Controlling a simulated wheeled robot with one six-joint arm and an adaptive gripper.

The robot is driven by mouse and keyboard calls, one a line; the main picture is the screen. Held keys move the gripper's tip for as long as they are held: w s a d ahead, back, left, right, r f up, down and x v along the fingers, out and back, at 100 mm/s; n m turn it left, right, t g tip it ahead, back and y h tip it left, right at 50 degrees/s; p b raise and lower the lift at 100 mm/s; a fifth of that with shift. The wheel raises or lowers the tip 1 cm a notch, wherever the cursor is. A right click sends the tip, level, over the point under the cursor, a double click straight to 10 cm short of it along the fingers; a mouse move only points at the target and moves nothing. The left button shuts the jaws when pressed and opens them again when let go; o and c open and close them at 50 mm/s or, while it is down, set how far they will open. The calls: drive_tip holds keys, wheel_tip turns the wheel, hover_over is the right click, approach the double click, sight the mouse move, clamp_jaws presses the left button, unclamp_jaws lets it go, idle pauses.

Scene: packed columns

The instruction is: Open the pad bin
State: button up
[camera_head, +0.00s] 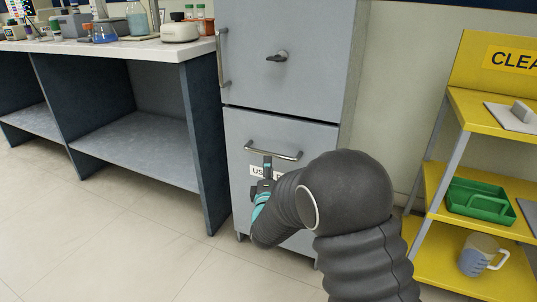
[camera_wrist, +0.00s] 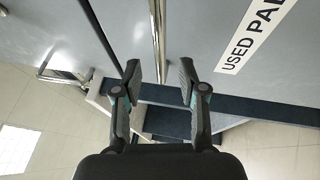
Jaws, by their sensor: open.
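The pad bin (camera_head: 240,190) is the lower grey front of a tall cabinet in the head view, and it looks closed. Its horizontal metal handle (camera_head: 272,152) sits near the top, above a white label (camera_head: 257,171) partly hidden by my gripper. The label (camera_wrist: 252,35) there reads "USED PA…", cut off by the frame edge.
The upper cabinet door (camera_head: 285,85) has its own handle (camera_head: 223,57) and a dark latch (camera_head: 277,57). A lab bench (camera_head: 130,50) with bottles stands left. A yellow shelf cart (camera_head: 470,200) stands right. The floor (camera_head: 130,240) in front is clear.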

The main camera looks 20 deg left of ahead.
sight(269, 154)
drive_tip(key=shift+x, duration=3.2)
clamp_jaws()
